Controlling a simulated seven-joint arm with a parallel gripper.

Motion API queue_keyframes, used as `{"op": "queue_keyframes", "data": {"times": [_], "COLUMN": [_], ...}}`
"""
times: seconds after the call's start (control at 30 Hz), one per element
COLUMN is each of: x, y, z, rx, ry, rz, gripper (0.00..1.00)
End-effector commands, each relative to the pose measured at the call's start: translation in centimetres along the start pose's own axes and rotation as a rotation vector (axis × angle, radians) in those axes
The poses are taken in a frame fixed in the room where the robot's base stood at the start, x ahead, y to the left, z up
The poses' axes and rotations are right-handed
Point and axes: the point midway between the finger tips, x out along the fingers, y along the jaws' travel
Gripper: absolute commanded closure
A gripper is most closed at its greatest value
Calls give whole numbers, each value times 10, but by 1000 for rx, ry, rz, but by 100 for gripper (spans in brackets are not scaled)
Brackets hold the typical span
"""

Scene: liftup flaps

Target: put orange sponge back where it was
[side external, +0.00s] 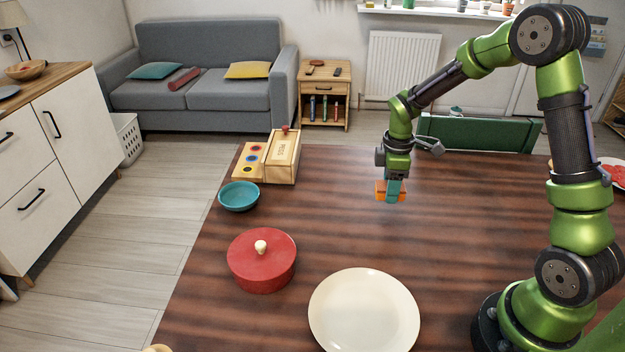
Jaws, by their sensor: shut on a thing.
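My gripper (393,188) points down above the far middle part of the table. It is shut on the orange sponge (382,194). Parts of the sponge show on both sides of the teal fingers. The sponge seems held above the table top, but its height is hard to tell from this view.
On the dark wooden table (340,225) stand a red lidded pot (262,265), a cream plate (364,315), a teal bowl (239,196) and a wooden box (283,158) with a flat board with coloured rings (249,160). The table's middle is clear. A green chair (478,134) stands behind.

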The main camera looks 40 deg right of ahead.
Motion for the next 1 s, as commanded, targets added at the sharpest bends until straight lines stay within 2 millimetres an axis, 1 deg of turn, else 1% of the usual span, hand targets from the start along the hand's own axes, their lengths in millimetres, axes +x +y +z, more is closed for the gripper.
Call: {"op": "queue_keyframes", "data": {"times": [0.03, 0.1, 0.37, 0.5, 0.6, 0.83, 0.97, 1.0], "x": [2, 2, 4, 28, 38, 38, 42, 42], "y": [8, 16, 31, 28, 29, 29, 29, 29], "z": [-5, -10, -19, -17, -18, -18, -17, -17], "rx": [0, 1, -1, -2, -2, 0, 0, 0], "ry": [0, 0, 0, -2, -1, 0, 0, 0], "rz": [0, 0, 0, -4, -1, 0, -1, -1], "gripper": [77, 77, 77, 77, 77, 77, 77, 44]}}
